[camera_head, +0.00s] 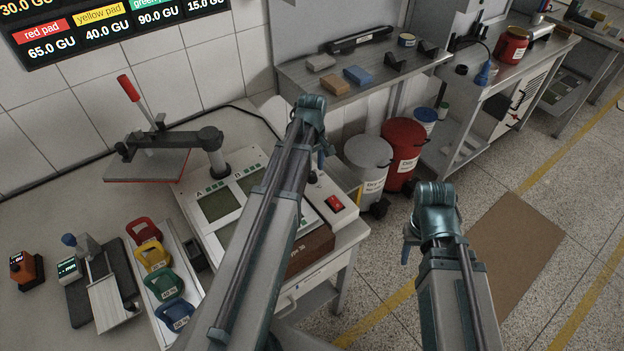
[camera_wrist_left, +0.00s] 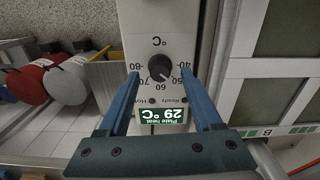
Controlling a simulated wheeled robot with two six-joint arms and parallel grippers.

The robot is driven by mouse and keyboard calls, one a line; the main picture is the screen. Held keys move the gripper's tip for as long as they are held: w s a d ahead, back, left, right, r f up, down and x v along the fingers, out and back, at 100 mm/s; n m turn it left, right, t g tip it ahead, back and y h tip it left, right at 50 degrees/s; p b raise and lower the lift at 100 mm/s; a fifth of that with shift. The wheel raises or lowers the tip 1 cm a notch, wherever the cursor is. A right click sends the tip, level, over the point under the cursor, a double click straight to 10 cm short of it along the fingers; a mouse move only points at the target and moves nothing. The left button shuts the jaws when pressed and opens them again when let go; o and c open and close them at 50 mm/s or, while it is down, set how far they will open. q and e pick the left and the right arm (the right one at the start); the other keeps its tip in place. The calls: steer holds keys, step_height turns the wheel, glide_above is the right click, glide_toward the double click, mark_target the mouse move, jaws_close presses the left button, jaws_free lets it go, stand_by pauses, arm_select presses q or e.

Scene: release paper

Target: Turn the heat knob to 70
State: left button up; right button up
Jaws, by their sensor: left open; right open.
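The round black heat knob (camera_wrist_left: 160,68) sits on a pale panel in the left wrist view, with the scale numbers upside down around it. Its pointer mark looks directed down and to the right, near the 50 side; the exact setting is hard to read. A green display (camera_wrist_left: 162,115) below it reads plate heat 29 °C, upside down. My left gripper (camera_wrist_left: 160,77) is open, one blue finger on each side of the knob, with gaps to it. My right gripper (camera_head: 407,246) is open and empty, over the floor.
The heat press (camera_head: 182,215) stands on the table, with its raised plate (camera_head: 150,165) at left. A red switch (camera_head: 335,203) is on the control box near my left arm. Several coloured handled weights (camera_head: 155,255) stand left. Grey and red bins (camera_head: 403,150) are beyond the table.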

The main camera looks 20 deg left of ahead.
arm_select(q)
steer(key=shift+f+b, duration=0.4)
steer(key=shift+f, duration=0.4)
jaws_close()
